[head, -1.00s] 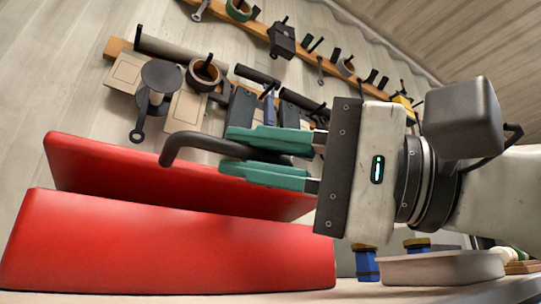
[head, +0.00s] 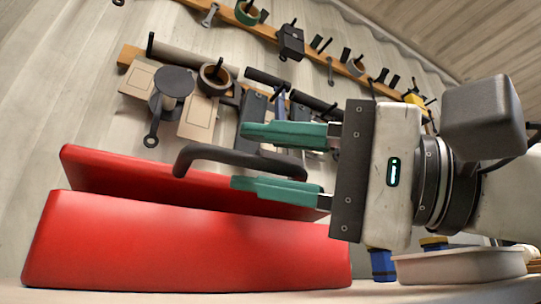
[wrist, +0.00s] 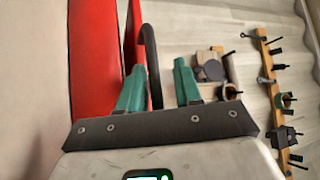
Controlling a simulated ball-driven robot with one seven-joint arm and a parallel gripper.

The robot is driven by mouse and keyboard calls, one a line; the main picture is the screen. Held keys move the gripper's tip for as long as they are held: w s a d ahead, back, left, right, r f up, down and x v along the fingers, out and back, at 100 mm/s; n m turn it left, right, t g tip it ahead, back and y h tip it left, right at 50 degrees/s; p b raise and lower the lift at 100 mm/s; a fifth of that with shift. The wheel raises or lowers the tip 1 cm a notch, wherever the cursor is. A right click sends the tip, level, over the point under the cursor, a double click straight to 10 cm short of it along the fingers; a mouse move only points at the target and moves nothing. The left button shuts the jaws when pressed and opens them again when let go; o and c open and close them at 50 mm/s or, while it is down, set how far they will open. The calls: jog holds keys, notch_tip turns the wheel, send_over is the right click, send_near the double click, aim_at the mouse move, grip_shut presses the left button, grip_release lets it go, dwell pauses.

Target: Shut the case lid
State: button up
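The red case (head: 185,250) lies at the lower left of the head view, its lid (head: 110,170) standing partly open behind the body. A dark bent handle (head: 200,155) sits on the lid. My gripper (head: 238,158) is open, with its green fingers apart and the handle showing between them. The lower finger overlaps the lid in this view; I cannot tell if it touches. In the wrist view the case body (wrist: 95,60) and the lid (wrist: 129,40) are at left, with the handle (wrist: 152,70) between the fingertips, nearer the left one.
A wall rack behind holds a tape roll (head: 214,78), a dark spool (head: 172,90) and several tools. A pale tray (head: 460,265) and a blue item (head: 383,265) stand at the lower right, below my arm. Bare wall lies left of the case.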

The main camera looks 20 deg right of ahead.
jog(key=p+v, duration=0.1)
jog(key=v, duration=1)
jog(key=shift+w, duration=0.1)
jog(key=shift+c, duration=0.2)
